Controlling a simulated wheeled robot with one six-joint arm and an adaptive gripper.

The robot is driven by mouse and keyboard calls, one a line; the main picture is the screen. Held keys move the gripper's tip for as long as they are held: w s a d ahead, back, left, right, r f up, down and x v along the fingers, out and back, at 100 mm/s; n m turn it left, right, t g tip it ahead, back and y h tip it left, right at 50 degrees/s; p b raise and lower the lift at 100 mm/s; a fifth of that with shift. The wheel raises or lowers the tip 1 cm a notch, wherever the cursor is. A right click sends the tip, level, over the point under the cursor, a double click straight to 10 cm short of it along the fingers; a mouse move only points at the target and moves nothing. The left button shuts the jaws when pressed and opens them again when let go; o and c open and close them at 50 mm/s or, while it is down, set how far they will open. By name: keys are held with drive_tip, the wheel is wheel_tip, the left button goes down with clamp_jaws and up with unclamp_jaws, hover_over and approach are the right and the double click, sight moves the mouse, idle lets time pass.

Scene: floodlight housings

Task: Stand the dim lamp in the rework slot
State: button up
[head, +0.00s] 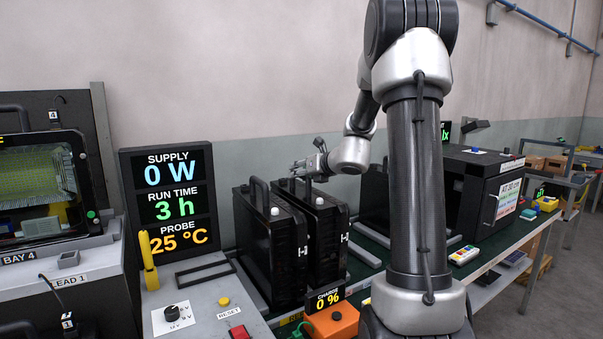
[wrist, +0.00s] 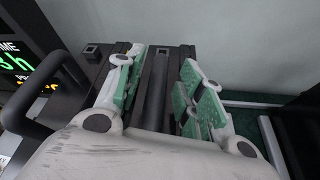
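Two black lamp housings stand upright side by side in the head view: a left one (head: 262,245) and a right one (head: 328,245). Each has a top handle; neither is lit, so I cannot tell which is the dim one. My gripper (head: 303,172) is over the top of the right housing. In the wrist view its green-padded fingers (wrist: 158,95) are spread on either side of that housing's dark handle bar (wrist: 157,85), with gaps showing. The left housing's handle (wrist: 45,85) is beside them.
A display (head: 170,200) reads supply 0 W, run time 3 h, probe 25 °C. An orange box (head: 333,322) with a "0 %" sign stands before the housings. A large black box (head: 480,190) stands right. Bay 4 (head: 45,190) holds a lamp at left.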

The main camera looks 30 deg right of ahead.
drive_tip(key=v, duration=1.2)
drive_tip(key=s+a+f+n+g+y, duration=0.3)
drive_tip(key=s+a+n+g, duration=0.4)
drive_tip(key=s+a+n, duration=1.25)
drive_tip(key=s+d+f+n+g+h, duration=0.2)
drive_tip(key=s+d+n+h, duration=0.3)
drive_tip(key=n, duration=1.3)
drive_tip(key=shift+s+d, duration=1.4)
drive_tip(key=shift+s, duration=0.85)
